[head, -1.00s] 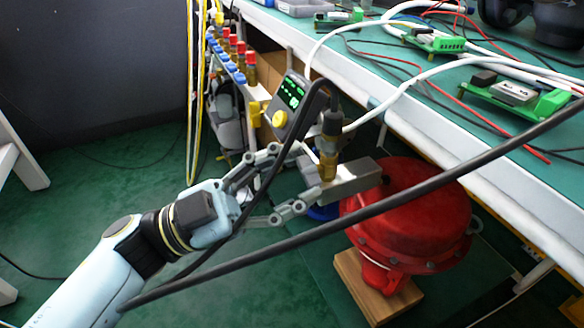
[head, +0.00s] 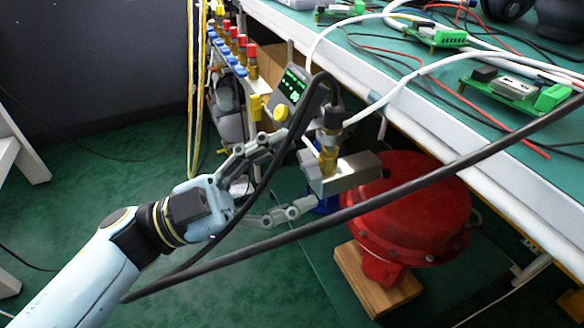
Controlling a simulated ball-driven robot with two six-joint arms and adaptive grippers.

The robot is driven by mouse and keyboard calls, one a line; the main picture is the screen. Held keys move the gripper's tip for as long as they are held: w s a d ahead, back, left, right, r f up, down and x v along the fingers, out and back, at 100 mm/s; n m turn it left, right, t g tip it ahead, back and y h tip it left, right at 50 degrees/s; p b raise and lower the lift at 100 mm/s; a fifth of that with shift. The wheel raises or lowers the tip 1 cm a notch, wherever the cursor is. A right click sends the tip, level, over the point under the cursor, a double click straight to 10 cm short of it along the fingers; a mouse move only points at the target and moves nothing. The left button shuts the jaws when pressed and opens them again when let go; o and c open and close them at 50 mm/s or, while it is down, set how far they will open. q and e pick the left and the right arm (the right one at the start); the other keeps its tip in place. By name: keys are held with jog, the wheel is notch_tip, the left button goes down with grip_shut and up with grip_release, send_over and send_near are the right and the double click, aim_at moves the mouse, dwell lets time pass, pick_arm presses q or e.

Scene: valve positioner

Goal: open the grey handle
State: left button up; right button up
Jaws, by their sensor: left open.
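A grey metal block (head: 350,174), perhaps the grey handle, sticks out to the left above a red round actuator (head: 415,200). A brass fitting (head: 328,158) with a black cable stands upright by it. My left gripper (head: 299,172) is open at the block's left end, with one finger above-left and one below. I cannot tell whether either finger touches the block. A black cable crosses in front of the gripper. My right gripper is not in view.
The green-topped bench (head: 420,70) carries wires and circuit boards on the right. The actuator rests on a wooden block (head: 372,285).

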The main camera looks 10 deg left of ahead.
pick_arm(q)
jog(key=v, duration=1.1)
jog(key=shift+c, duration=0.2)
